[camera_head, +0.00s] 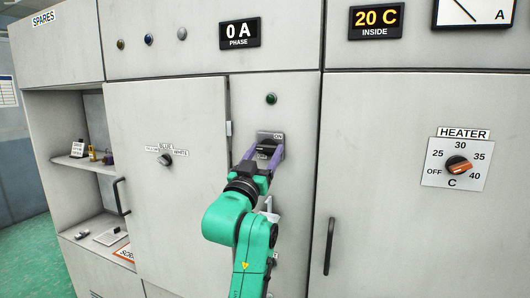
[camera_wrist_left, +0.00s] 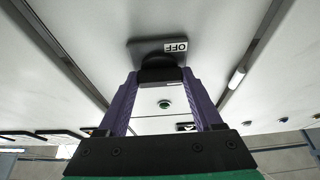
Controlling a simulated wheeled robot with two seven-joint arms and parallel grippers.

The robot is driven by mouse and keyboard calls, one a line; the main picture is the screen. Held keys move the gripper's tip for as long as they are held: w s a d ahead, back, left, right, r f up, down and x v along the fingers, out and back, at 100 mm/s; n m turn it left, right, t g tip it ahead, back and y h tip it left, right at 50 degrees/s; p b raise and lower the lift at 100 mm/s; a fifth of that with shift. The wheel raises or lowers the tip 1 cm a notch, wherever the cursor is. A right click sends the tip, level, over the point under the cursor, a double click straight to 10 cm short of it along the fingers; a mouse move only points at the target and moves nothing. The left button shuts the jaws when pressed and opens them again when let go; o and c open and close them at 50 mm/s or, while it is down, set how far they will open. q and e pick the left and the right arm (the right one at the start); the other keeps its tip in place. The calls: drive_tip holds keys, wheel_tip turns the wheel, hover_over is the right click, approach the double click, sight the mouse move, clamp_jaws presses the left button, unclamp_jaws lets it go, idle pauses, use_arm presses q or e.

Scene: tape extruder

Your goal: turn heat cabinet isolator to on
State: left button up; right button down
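The heat cabinet isolator is a dark rotary handle (camera_head: 269,146) on a grey plate on the narrow middle panel. An ON label shows at the plate's upper right in the head view. My right gripper is in neither view.
A green lamp (camera_head: 271,99) sits above the isolator, with a 0 A phase display (camera_head: 240,33) higher up. A heater dial (camera_head: 458,165) is on the right door. Door handles (camera_head: 330,246) and (camera_head: 121,196) stick out on both sides. Open shelves (camera_head: 88,163) are at left.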

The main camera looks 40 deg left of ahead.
use_arm(q)
drive_tip(key=shift+c, duration=1)
